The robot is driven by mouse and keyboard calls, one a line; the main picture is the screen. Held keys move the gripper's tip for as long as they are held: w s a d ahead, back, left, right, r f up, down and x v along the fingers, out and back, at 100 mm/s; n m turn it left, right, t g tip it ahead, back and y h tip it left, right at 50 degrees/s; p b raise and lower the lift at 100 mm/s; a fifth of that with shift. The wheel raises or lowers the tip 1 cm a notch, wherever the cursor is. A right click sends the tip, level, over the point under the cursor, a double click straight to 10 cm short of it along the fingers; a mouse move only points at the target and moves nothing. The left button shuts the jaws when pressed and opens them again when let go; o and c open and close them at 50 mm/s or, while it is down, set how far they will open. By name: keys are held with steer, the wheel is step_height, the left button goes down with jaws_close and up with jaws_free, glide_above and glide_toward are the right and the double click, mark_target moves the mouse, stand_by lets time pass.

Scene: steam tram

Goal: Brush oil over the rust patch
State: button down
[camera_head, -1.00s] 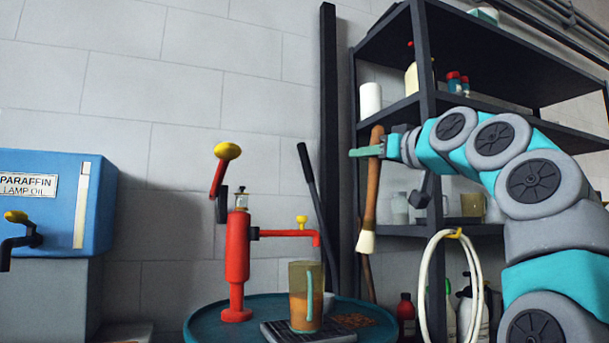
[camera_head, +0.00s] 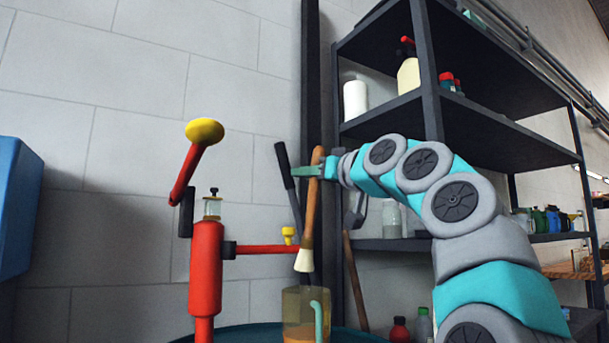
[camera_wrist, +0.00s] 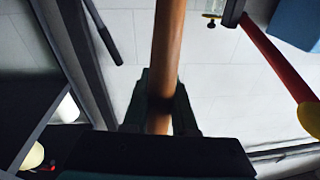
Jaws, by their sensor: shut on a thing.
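My gripper (camera_head: 312,171) is shut on the wooden handle of a brush (camera_head: 312,205). The brush hangs nearly upright, pale bristles down. In the head view the bristle tip is just above the rim of a clear jug (camera_head: 297,305) with amber liquid and a teal handle; I cannot tell whether it is directly over it in depth. The jug is at the round teal table (camera_head: 357,336), mostly cut off by the lower edge. The rust patch is out of view now. In the wrist view the handle (camera_wrist: 167,45) runs between the jaws; the bristles are hidden.
A red pump (camera_head: 205,262) with a yellow-knobbed lever and a spout stands left of the jug. A dark rod (camera_head: 287,175) leans behind the brush. A dark shelf rack (camera_head: 428,75) with bottles stands behind my arm. A blue tank (camera_head: 15,205) is at the left edge.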

mark_target(308, 269)
steer(key=shift+f+b, duration=6.85)
steer(key=shift+f, duration=0.5)
steer(key=shift+f+b, duration=0.65)
steer(key=shift+f, duration=1.25)
steer(key=shift+r, duration=0.1)
step_height(308, 269, up, 20)
steer(key=p, duration=1.7)
